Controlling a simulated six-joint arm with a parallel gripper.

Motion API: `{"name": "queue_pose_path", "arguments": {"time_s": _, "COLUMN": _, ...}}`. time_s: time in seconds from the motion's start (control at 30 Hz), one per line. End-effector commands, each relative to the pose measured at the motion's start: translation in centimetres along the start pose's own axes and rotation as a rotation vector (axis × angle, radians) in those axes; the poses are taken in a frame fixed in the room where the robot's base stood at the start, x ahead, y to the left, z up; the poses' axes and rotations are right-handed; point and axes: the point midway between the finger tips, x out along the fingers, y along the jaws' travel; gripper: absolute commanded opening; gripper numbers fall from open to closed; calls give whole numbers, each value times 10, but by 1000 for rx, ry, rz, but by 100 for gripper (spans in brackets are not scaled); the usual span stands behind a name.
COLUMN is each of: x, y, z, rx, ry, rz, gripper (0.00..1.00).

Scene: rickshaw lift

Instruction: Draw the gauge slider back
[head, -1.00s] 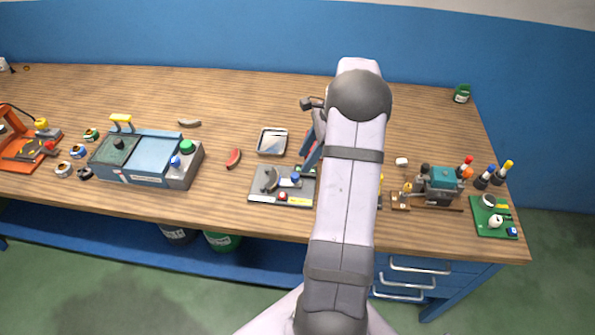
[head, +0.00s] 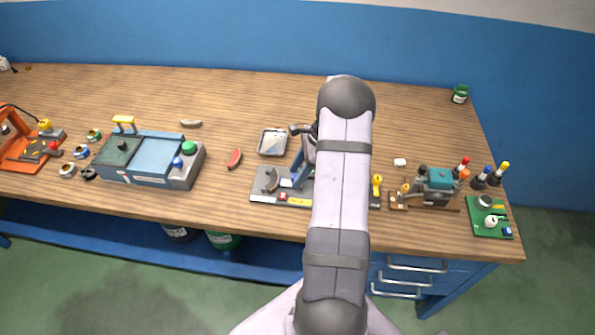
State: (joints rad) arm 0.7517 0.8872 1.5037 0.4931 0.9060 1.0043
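A grey base plate (head: 262,199) lies on the bench in the middle, with a curved grey piece (head: 271,180) at its left, a red button (head: 283,197) and a yellow strip at its front, and a yellow knob (head: 377,181) at its right end. I take it to be the gauge fixture, but I cannot single out its slider. My arm covers the plate's middle. My gripper (head: 294,182) points down at the plate's left half, close to a small blue part (head: 285,183). Its fingertips are too small and partly hidden, so I cannot tell whether they touch or hold anything.
A shallow tray (head: 272,142) and a red curved handle (head: 234,158) lie behind and left of the plate. A blue machine (head: 151,158) stands further left. A teal device (head: 438,184) and a green board (head: 487,222) stand right.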

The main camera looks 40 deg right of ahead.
Motion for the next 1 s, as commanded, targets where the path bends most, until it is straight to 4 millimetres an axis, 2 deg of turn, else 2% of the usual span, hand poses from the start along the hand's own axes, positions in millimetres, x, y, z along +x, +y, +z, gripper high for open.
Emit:
{"name": "queue_pose_path", "arguments": {"time_s": 0.17, "x": 0, "y": 0, "z": 0, "rx": 0, "ry": 0, "rz": 0, "gripper": 40}}
{"name": "queue_pose_path", "arguments": {"time_s": 0.33, "x": 0, "y": 0, "z": 0, "rx": 0, "ry": 0, "rz": 0, "gripper": 2}}
{"name": "queue_pose_path", "arguments": {"time_s": 0.37, "x": 0, "y": 0, "z": 0, "rx": 0, "ry": 0, "rz": 0, "gripper": 0}}
{"name": "queue_pose_path", "arguments": {"time_s": 0.57, "x": -2, "y": 1, "z": -6, "rx": 2, "ry": 0, "rz": 0, "gripper": 0}}
{"name": "queue_pose_path", "arguments": {"time_s": 0.8, "x": -15, "y": 10, "z": -36, "rx": 2, "ry": 1, "rz": 0, "gripper": 0}}
{"name": "queue_pose_path", "arguments": {"time_s": 1.0, "x": -16, "y": 11, "z": -38, "rx": -1, "ry": 4, "rz": 0, "gripper": 0}}
